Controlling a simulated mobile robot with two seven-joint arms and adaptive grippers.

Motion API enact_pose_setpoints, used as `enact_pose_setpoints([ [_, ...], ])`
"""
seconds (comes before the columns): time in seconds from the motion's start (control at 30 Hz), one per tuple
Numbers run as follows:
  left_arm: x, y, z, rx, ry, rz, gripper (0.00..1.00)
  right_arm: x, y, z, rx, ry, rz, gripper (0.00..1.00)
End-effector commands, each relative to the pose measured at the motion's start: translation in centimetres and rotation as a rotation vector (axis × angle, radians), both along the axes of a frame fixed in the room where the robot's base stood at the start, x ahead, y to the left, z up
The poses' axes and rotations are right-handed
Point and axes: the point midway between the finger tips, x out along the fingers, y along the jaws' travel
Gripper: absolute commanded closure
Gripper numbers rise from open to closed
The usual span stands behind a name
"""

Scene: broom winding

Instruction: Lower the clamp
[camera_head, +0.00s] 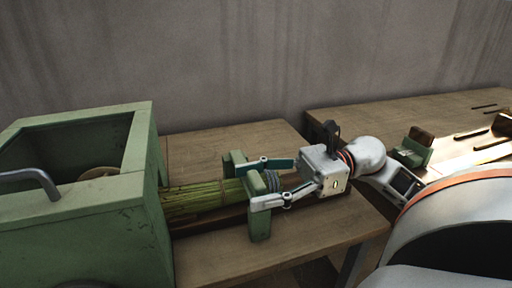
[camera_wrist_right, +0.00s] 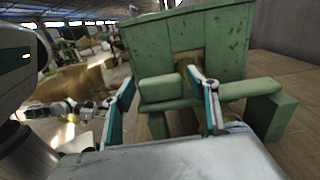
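The green clamp (camera_head: 260,222) stands at the right end of a bundle of straw (camera_head: 205,197) on the wooden table. Its worn green blocks and crossbar also show in the wrist view (camera_wrist_right: 265,115). My right gripper (camera_head: 249,184) reaches in from the right, its fingers spread apart on the far and near sides of the clamp. Whether a finger touches the clamp is hidden. A white jointed arm part (camera_wrist_right: 75,112), perhaps my left arm, shows small; its fingers are unclear.
A large green machine box (camera_head: 75,215) with a grey metal handle (camera_head: 35,178) stands at the left. The wooden table (camera_head: 225,262) has bare room in front of the clamp. A second bench (camera_head: 385,112) at the right holds a small green fixture (camera_head: 413,152). A grey wall stands behind.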

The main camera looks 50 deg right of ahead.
Motion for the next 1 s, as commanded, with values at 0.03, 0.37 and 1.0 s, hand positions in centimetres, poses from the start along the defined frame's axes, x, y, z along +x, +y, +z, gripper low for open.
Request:
enact_pose_setpoints([
  [0.03, 0.0, 0.0, 0.0, 0.002, 0.001, -0.002, 0.6, 0.0, 0.0, 0.1, 0.001, -0.001, -0.001, 0.42],
  [0.37, -0.1, 0.0, 0.0, 0.0, 0.002, 0.001, 0.6, -0.6, -1.2, 0.1, 0.002, 0.001, -0.004, 0.42],
  [1.0, 0.0, 0.0, 0.0, 0.0, 0.0, 0.001, 0.6, -6.1, -10.0, 0.1, 0.001, 0.0, -0.002, 0.42],
])
